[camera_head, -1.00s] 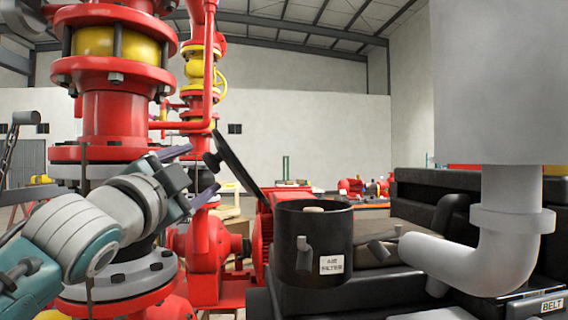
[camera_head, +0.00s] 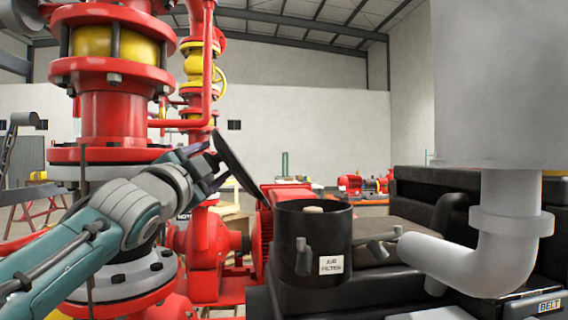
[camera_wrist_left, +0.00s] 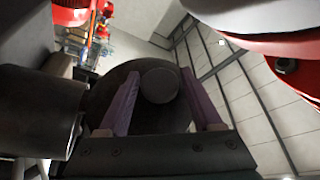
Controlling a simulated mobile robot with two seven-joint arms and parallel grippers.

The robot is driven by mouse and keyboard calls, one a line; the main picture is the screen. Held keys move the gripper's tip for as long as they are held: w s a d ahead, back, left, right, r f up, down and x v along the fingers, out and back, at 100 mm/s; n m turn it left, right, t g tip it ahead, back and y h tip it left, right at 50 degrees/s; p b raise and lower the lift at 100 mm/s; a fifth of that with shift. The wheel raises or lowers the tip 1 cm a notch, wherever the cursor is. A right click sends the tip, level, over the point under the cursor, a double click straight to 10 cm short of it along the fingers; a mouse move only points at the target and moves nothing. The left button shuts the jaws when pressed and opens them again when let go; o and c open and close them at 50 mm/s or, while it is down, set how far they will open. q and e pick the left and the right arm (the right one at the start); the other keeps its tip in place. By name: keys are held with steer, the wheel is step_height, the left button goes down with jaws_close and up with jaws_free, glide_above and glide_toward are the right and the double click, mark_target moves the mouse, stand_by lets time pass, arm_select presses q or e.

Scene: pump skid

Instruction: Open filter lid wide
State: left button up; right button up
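The filter housing is a black open-topped can (camera_head: 290,240) with a white "AIR FILTER" label, right of centre in the head view. Its black round lid (camera_head: 238,165) stands tilted up at the can's left rim, seen nearly edge-on. My left gripper (camera_head: 208,167) is at the lid's left side, with its purple fingers apart and pointing at the lid. In the left wrist view the lid (camera_wrist_left: 105,100) is a dark disc, and a round dark knob (camera_wrist_left: 158,80) shows between the spread fingers (camera_wrist_left: 160,90). Whether a finger touches the lid or knob cannot be told. My right gripper is out of view.
A red pipe column (camera_head: 112,100) with flanges stands behind my left arm. A grey elbow pipe (camera_head: 490,255) and a large grey tank (camera_head: 495,80) are at the right. A red pump (camera_head: 205,245) stands left of the can.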

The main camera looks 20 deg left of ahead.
arm_select(q)
jaws_close()
stand_by(0.3)
stand_by(0.3)
